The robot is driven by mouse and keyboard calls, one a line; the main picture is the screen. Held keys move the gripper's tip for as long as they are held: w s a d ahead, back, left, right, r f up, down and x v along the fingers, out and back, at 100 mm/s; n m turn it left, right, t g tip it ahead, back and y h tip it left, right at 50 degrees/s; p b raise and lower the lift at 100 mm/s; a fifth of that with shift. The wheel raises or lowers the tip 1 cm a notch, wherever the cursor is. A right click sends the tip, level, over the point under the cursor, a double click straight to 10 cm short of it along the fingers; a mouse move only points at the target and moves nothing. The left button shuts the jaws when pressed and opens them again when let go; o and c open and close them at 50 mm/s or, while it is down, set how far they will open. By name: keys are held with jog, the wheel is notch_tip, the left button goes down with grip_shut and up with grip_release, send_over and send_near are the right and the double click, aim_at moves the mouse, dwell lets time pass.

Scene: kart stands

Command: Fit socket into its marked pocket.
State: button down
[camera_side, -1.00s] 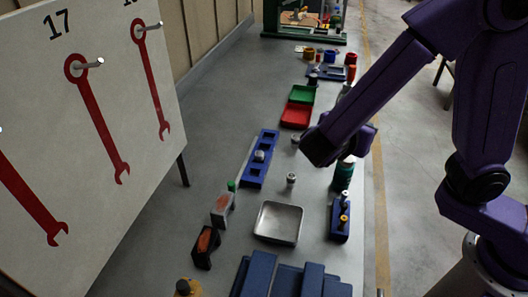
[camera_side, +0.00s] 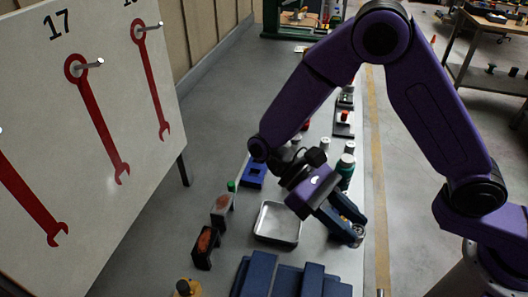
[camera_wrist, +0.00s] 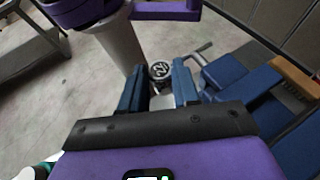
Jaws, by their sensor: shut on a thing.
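My gripper (camera_side: 350,232) is at the near right part of the bench, past the right side of the metal tray, pointing down and to the right. It is shut on the socket (camera_wrist: 160,70), a round dark metal piece with a light marking on its end face, between the blue fingers in the wrist view. In the side view the socket (camera_side: 358,236) shows as a small grey form at the fingertips. A blue block with pockets (camera_side: 253,174) lies farther back on the left, mostly hidden behind my arm. I cannot make out the marked pocket.
A square metal tray (camera_side: 278,223) stands left of my gripper. Blue blocks (camera_side: 285,275) fill the near end. A green bottle (camera_side: 345,168) stands behind the gripper.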

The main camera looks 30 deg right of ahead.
jog(key=w+a+r+m+y, duration=0.1)
jog(key=w+a+m+y, duration=0.2)
jog(key=a+m+y, duration=0.35)
jog(key=w+a+r+m+t+y, duration=0.2)
jog(key=w+m+t+y, duration=0.4)
jog(key=w+m, duration=0.15)
jog(key=w+a+r+m+t+y, duration=0.2)
jog(key=w+r+m+t+y, duration=0.1)
jog(key=w+m+t+y, duration=0.5)
jog(key=w+d+r+m+t+h, duration=0.2)
jog(key=w+d+m+t+h, duration=1)
jog(key=w+d, duration=0.4)
jog(key=shift+m+g+y, duration=0.3)
jog(key=shift+m+y, duration=0.25)
jog(key=shift+m, duration=0.25)
jog(key=shift+d+f, duration=0.15)
jog(key=shift+f, duration=6.85)
jog(key=shift+s+f, duration=0.15)
jog(key=shift+f, duration=1.65)
jog(key=c, duration=1.1)
grip_release()
jog(key=shift+r, duration=0.1)
